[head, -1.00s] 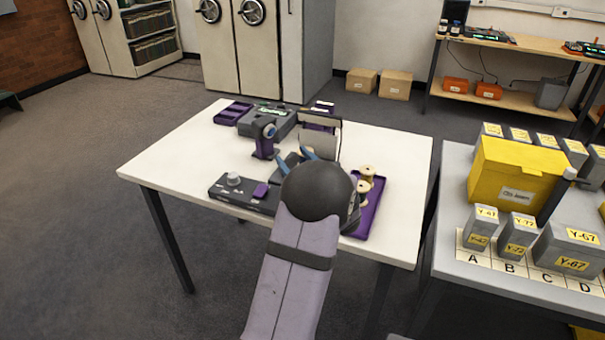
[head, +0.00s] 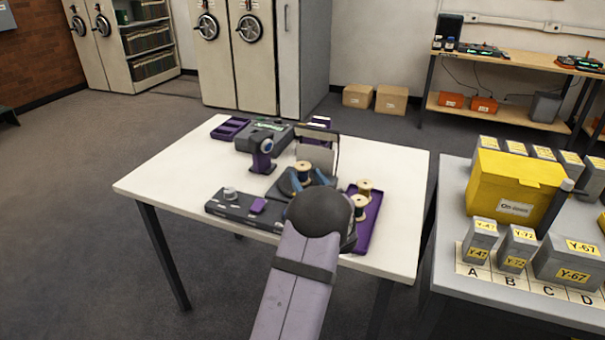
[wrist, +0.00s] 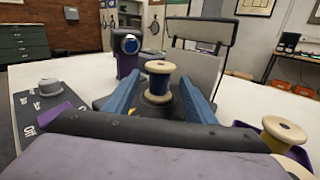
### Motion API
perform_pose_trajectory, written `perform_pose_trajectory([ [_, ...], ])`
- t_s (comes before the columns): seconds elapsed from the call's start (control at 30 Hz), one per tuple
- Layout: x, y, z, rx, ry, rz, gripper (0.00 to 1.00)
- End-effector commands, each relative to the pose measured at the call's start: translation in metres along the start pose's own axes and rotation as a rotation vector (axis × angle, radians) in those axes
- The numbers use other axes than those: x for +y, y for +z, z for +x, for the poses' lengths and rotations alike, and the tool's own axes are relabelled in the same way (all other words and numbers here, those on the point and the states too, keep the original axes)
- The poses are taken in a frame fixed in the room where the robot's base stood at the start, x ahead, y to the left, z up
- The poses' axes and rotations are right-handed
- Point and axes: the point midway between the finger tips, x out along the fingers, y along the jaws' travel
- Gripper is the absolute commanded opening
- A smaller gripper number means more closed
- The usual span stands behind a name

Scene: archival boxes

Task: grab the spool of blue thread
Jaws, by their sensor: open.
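A wooden spool with dark blue thread (wrist: 158,77) stands upright on the dark device on the white table, in the middle of the wrist view. It also shows in the head view (head: 304,172). My gripper (head: 308,180) is open, and its two blue fingers stand on either side of the spool. In the wrist view, my gripper's fingers (wrist: 158,95) flank the spool with small gaps visible. My gripper's body hides the device's near part.
A purple tray (head: 373,229) to the right holds more spools, one (head: 360,205) close to my wrist. A hinged panel (head: 317,158) stands behind the spool. A purple-and-grey post (head: 262,158) is at left, beside a control box (head: 236,206).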

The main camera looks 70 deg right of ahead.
Motion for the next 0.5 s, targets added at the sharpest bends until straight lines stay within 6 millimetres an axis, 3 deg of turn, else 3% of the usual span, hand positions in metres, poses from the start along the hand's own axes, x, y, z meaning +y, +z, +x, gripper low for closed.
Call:
perform_pose_trajectory([
  [0.23, 0.001, 0.001, 0.030, 0.000, 0.002, 0.000, 0.51],
  [0.5, 0.001, 0.001, 0.040, 0.000, 0.000, 0.000, 0.51],
])
